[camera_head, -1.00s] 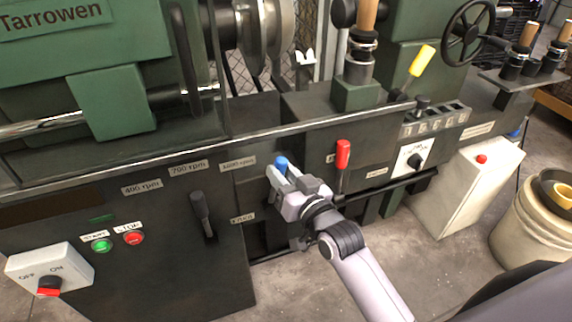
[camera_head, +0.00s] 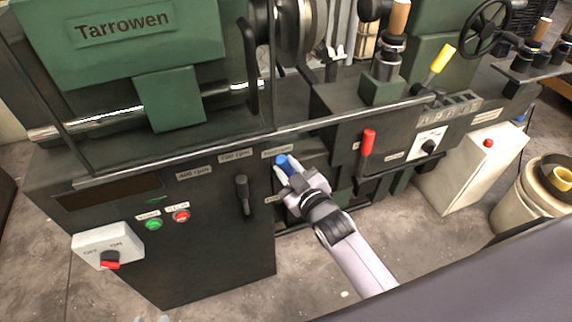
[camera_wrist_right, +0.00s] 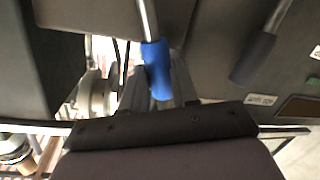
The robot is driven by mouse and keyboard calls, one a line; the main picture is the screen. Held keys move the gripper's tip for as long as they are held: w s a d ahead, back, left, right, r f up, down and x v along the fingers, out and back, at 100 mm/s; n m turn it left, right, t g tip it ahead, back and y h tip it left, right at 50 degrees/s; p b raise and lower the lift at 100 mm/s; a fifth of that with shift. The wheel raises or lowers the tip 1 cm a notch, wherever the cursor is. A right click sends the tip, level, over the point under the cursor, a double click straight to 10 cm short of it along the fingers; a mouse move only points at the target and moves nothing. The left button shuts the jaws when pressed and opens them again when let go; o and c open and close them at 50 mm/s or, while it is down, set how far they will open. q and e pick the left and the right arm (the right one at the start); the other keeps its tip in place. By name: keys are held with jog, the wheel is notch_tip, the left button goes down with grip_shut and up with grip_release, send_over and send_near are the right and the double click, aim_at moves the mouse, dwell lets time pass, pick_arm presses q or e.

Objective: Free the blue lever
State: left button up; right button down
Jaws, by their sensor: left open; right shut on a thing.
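The blue lever (camera_head: 283,163) is on the front of the dark green lathe. In the right wrist view its blue handle (camera_wrist_right: 155,62) on a metal rod lies between the two dark fingers. My right gripper (camera_head: 287,172) is shut on this handle; the fingers hide part of it, and they also show in the wrist view (camera_wrist_right: 158,92). Only the pale fingertips of my left gripper (camera_head: 152,319) show at the bottom edge of the head view, open, well away from the lever and apparently empty.
A black lever (camera_head: 243,195) is left of the blue one, a red lever (camera_head: 367,143) right of it. A long metal rod (camera_head: 330,118) runs above. A white switch box (camera_head: 108,245) sticks out at left. Bare floor lies in front.

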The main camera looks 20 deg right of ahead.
pick_arm(q)
jog(key=shift+s+a+f, duration=0.15)
jog(key=shift+a, duration=0.2)
pick_arm(e)
jog(key=shift+a+f, duration=0.15)
jog(key=shift+a, duration=0.1)
jog(key=shift+n, duration=0.3)
jog(key=c, duration=1.1)
grip_release()
pick_arm(q)
jog(key=shift+a+r+p, duration=0.15)
jog(key=shift+r+p, duration=0.3)
jog(key=shift+p, duration=0.1)
pick_arm(e)
jog(key=shift+s+d+r, duration=0.15)
jog(key=shift+s, duration=1.05)
jog(key=shift+s+d+r, duration=0.15)
jog(key=shift+s+d, duration=0.05)
jog(key=shift+s, duration=0.95)
jog(key=shift+s+d+r, duration=0.15)
jog(key=shift+s, duration=1.05)
